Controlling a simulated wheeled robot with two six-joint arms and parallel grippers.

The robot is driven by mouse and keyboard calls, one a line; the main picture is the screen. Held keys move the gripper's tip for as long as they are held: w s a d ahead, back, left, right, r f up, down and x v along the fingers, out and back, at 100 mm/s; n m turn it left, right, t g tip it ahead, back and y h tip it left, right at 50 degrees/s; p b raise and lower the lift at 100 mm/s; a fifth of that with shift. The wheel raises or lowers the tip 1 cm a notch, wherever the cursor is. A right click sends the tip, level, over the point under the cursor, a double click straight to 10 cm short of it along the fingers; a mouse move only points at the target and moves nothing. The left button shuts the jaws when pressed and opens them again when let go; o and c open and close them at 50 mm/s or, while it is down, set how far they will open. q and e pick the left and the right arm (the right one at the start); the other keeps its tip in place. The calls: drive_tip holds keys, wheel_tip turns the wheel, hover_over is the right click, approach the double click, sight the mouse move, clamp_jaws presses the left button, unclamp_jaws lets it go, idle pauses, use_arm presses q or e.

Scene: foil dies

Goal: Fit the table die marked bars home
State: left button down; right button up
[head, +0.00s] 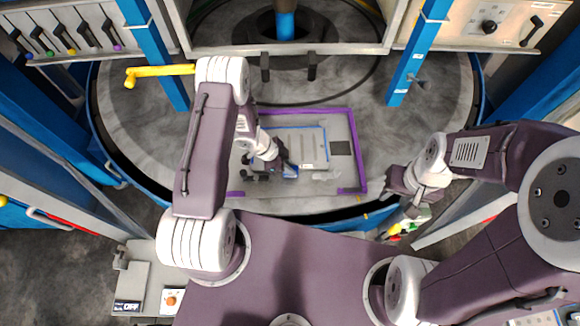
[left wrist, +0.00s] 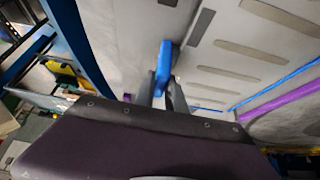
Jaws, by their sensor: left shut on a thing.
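My left gripper (head: 284,168) is low over the round grey table, inside the purple outline. It is shut on a blue piece, which shows in the head view (head: 291,171) and between the fingers in the left wrist view (left wrist: 164,62). Right beside it is a pale panel (head: 300,146) with a blue outline; in the left wrist view the pale surface carries several grey bars (left wrist: 250,48). I cannot tell whether the blue piece joins this panel. My right gripper (head: 408,203) is at the table's right edge; its fingers are too small to read.
A purple outline (head: 353,150) frames the work area, with a dark square (head: 340,148) at its right side. Blue posts (head: 407,60) stand at the back. A yellow handle (head: 160,71) sticks out at upper left. Small coloured items (head: 404,228) lie below my right gripper.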

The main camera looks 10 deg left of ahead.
use_arm(q)
drive_tip(key=c, duration=1.4)
unclamp_jaws()
drive_tip(key=shift+c, duration=0.2)
drive_tip(key=shift+o, duration=0.7)
drive_tip(key=shift+s, duration=0.1)
drive_tip(key=shift+a+r, duration=0.2)
drive_tip(key=shift+r, duration=0.15)
drive_tip(key=v, duration=0.8)
drive_tip(key=shift+r+b, duration=0.2)
drive_tip(key=shift+b, duration=0.1)
